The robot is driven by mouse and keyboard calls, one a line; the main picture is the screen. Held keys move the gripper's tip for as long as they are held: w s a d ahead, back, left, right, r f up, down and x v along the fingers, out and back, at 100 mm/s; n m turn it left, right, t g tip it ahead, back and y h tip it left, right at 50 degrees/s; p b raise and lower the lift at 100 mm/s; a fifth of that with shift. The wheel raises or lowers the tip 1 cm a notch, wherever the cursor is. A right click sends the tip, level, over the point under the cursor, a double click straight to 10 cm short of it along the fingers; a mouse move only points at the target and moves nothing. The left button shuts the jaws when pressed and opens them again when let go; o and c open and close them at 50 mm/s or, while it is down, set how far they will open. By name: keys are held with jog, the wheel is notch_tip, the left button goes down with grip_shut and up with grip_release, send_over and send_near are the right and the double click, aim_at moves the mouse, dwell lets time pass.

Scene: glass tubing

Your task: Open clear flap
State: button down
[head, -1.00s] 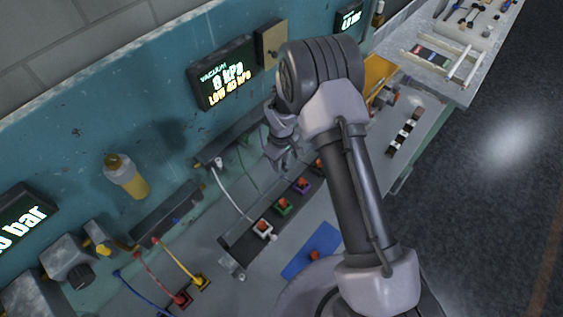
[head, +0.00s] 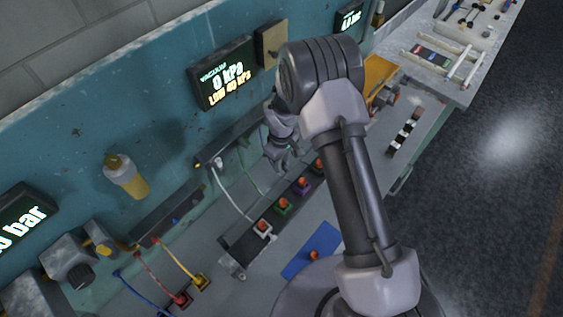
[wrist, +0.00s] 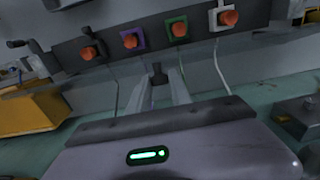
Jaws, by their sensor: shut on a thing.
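In the head view my gripper (head: 280,166) hangs beside the row of red plugs, below the vacuum display. In the wrist view its two fingers (wrist: 167,88) are close together, shut on a small dark knob (wrist: 158,72). I cannot make out a clear flap in either view, nor tell whether the knob belongs to one. The fingertips are small and partly dark in the head view.
Red plugs in white (head: 263,226), green (head: 284,205) and purple (head: 303,186) mounts line a dark strip near my gripper. A blue plate (head: 312,243) lies nearby. The display (head: 222,73) is above.

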jog(key=shift+w+a+f+b, duration=0.15)
jog(key=shift+w+a+b, duration=0.1)
jog(key=shift+b, duration=0.25)
jog(key=w+a+b, duration=0.3)
jog(key=shift+b, duration=0.4)
jog(key=c, duration=1.2)
grip_release()
